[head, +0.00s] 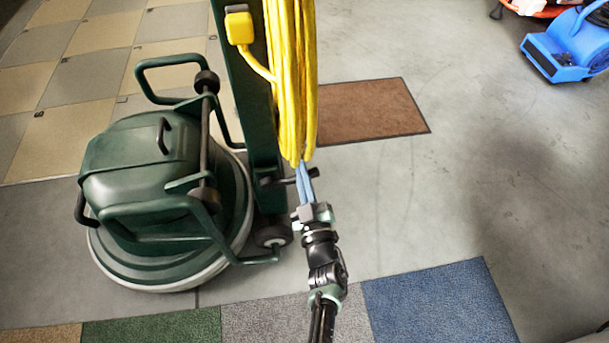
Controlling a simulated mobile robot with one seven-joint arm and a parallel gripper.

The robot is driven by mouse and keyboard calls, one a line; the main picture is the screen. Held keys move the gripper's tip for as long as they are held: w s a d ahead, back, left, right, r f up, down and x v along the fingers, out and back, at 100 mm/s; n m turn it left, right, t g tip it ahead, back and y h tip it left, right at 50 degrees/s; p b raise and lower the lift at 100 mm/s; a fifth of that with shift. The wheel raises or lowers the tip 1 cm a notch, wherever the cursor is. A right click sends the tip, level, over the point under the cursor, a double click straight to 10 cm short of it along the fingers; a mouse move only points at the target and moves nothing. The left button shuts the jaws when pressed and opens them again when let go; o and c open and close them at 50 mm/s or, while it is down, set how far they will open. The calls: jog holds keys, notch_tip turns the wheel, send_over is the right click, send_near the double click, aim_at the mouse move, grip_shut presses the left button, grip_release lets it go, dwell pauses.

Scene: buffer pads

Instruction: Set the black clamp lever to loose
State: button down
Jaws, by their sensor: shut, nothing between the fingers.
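A dark clamp lever (285,181) sticks out to the right from the lower part of the green column (262,150) of the floor machine. Its right tip shows just past my fingers. My gripper (304,170) reaches up from the bottom of the picture, its bluish fingers close together with nothing between them. The fingers cross in front of the lever; I cannot tell whether they touch it. The coiled yellow cord hangs just above the fingertips. The lever's setting cannot be read from this view.
The green floor machine (140,180) with its round base stands left of my gripper. The yellow cord (289,80) hangs on the column. A brown mat (370,108) lies behind, carpet samples (430,300) lie in front, and a blue blower (565,50) stands far right. Grey floor to the right is clear.

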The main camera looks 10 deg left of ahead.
jog(key=s+d+r+p, duration=0.1)
jog(key=s+d+p, duration=0.1)
jog(key=s+p, duration=0.3)
jog(key=s, duration=0.4)
jog(key=shift+d, duration=0.1)
dwell(0.3)
